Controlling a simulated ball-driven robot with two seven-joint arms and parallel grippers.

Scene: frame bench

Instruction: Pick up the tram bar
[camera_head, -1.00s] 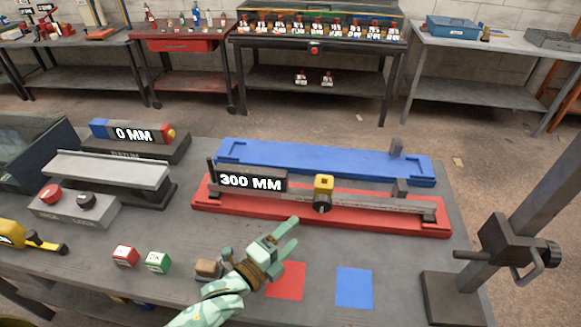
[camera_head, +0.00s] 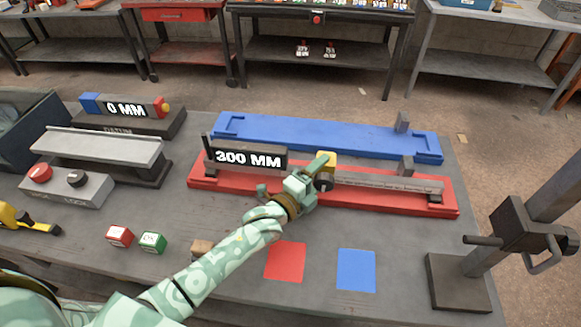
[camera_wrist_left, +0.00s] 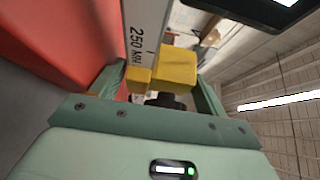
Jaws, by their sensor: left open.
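The tram bar (camera_head: 385,185) is a long grey bar lying along the red cradle (camera_head: 225,188). It carries a black display (camera_head: 249,158) reading 300 MM and a yellow slider (camera_head: 328,160) with a black knob. My left gripper (camera_head: 293,174) is open at the bar, just left of the slider, and hides part of the bar. In the left wrist view, the bar (camera_wrist_left: 146,28), with a 250 mark, and the yellow slider (camera_wrist_left: 177,68) show between and beyond the two green fingers. I cannot tell whether the fingers touch the bar. My right gripper is not in view.
A blue cradle (camera_head: 300,135) lies behind the red one. A datum block with a 0 MM display (camera_head: 125,108) stands at the left. Red and blue squares (camera_head: 285,262) lie in front. A dark clamp stand (camera_head: 500,235) rises at the right. Small red and green blocks (camera_head: 152,242) sit front left.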

